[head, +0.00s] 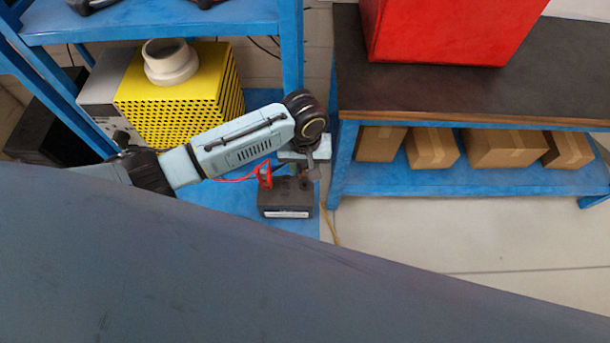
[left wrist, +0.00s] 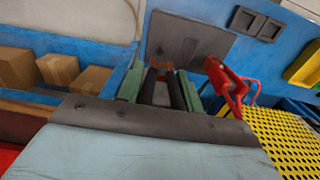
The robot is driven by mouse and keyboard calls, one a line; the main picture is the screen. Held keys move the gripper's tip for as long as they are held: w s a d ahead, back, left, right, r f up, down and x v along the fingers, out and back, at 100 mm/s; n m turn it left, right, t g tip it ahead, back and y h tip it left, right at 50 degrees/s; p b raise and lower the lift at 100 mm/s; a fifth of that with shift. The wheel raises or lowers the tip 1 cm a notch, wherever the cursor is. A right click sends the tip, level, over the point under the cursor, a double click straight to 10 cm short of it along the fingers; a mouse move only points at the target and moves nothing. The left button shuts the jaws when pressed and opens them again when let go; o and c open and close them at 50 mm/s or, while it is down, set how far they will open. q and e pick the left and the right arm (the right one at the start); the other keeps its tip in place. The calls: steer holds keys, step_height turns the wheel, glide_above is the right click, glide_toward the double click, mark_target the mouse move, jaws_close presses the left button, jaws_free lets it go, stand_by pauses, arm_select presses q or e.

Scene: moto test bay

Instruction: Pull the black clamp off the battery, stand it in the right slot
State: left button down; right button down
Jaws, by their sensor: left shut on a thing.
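The dark battery (head: 285,200) sits on the blue lower shelf, and its grey top (left wrist: 188,38) shows in the left wrist view. My left gripper (head: 310,168) is over the battery's right end. In the left wrist view its green fingers (left wrist: 160,88) are shut on the black clamp (left wrist: 162,72), whose copper-coloured jaws are at the battery top. I cannot tell whether those jaws still grip a post. The red clamp (head: 265,175) stands beside it on the battery. Two dark square slots (left wrist: 243,19) (left wrist: 270,30) show on the blue shelf beyond the battery. My right gripper is out of view.
A yellow perforated box (head: 175,110) stands left, behind my left arm. A blue shelf post (head: 291,50) rises behind my gripper. At right is a dark-topped bench (head: 450,95) with a red box (head: 445,30) and cardboard boxes (head: 432,148) below. Floor between is clear.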

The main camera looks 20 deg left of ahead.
arm_select(q)
steer(key=shift+r, duration=0.1)
steer(key=shift+r, duration=2.45)
